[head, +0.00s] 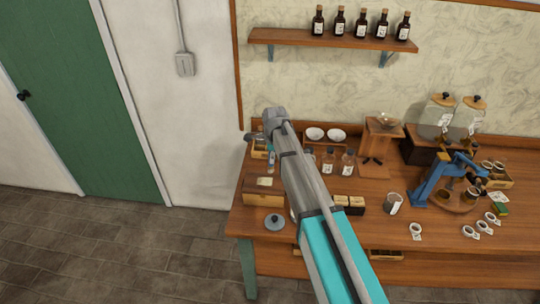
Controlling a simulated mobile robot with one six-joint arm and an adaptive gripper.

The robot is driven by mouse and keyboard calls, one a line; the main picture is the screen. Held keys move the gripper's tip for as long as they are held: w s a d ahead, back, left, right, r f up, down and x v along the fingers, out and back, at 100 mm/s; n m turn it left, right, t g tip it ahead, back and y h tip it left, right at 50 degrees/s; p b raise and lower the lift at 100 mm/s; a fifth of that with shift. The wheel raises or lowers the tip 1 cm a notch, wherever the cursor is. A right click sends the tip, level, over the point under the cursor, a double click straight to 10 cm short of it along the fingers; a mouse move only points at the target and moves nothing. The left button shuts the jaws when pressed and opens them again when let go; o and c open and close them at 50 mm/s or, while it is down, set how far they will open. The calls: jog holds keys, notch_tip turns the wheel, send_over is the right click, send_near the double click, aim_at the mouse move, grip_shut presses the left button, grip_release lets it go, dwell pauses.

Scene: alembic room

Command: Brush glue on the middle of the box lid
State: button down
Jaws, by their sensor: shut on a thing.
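The wooden box (262,199) stands shut near the left front of the workbench. A small pale patch shows on its lid (251,184); I cannot tell whether it is glue or a label. My gripper (271,158) points down behind the box, at the back left of the bench, partly hidden by my own arm. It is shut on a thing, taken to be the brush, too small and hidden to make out. It appears apart from the lid. I cannot make out a glue pot for sure; a round blue-grey piece with a knob (274,222) lies in front of the box.
A shelf (330,39) with several dark bottles hangs above. My arm crosses the bench.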

aim_at(272, 166)
jog(key=shift+f, duration=0.15)
jog(key=shift+f+b, duration=1.85)
jog(key=shift+b, duration=0.2)
jog(key=shift+f+b, duration=0.5)
jog(key=shift+a, duration=0.25)
jog(key=shift+w+a+r, duration=0.1)
jog(key=shift+a, duration=2.1)
jog(key=shift+d, duration=0.1)
jog(key=shift+d, duration=2.35)
